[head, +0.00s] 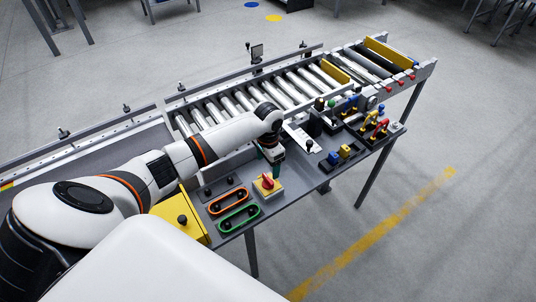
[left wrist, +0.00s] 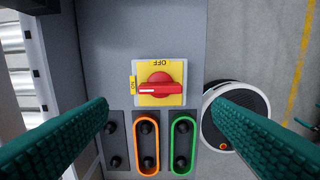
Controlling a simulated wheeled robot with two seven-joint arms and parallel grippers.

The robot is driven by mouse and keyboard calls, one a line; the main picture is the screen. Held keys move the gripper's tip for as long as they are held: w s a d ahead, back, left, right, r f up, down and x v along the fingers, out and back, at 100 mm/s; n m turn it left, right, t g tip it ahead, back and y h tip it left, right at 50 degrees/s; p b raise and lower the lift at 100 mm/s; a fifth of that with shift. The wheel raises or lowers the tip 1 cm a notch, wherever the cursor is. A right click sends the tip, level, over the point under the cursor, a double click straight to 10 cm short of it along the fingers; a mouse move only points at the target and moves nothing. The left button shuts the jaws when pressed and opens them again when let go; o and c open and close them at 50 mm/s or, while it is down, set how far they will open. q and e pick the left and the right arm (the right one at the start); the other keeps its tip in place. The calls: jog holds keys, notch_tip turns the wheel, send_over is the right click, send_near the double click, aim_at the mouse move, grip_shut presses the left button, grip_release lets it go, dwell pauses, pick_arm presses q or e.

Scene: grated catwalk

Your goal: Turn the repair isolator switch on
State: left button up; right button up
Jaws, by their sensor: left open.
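The isolator switch is a red rotary handle (left wrist: 158,88) on a yellow plate (left wrist: 172,66). In the left wrist view OFF is printed at the plate's top edge and ON at its left edge. The handle lies crosswise, its white mark at the left end toward ON. In the head view the switch (head: 268,183) sits on a light box on the bench. My left gripper (head: 271,161) is just above and behind it. Its teal fingers (left wrist: 158,102) are open and empty, spread wide to either side of the handle. My right gripper is not in view.
Orange (head: 228,202) and green (head: 239,218) oval-framed panels with black knobs lie beside the switch. A yellow box (head: 180,218) with a black button is at left. Padlocks (head: 376,126) and small parts stand further right. A roller conveyor (head: 245,98) runs behind the bench.

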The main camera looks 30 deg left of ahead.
pick_arm(q)
jog(key=shift+r, duration=2.15)
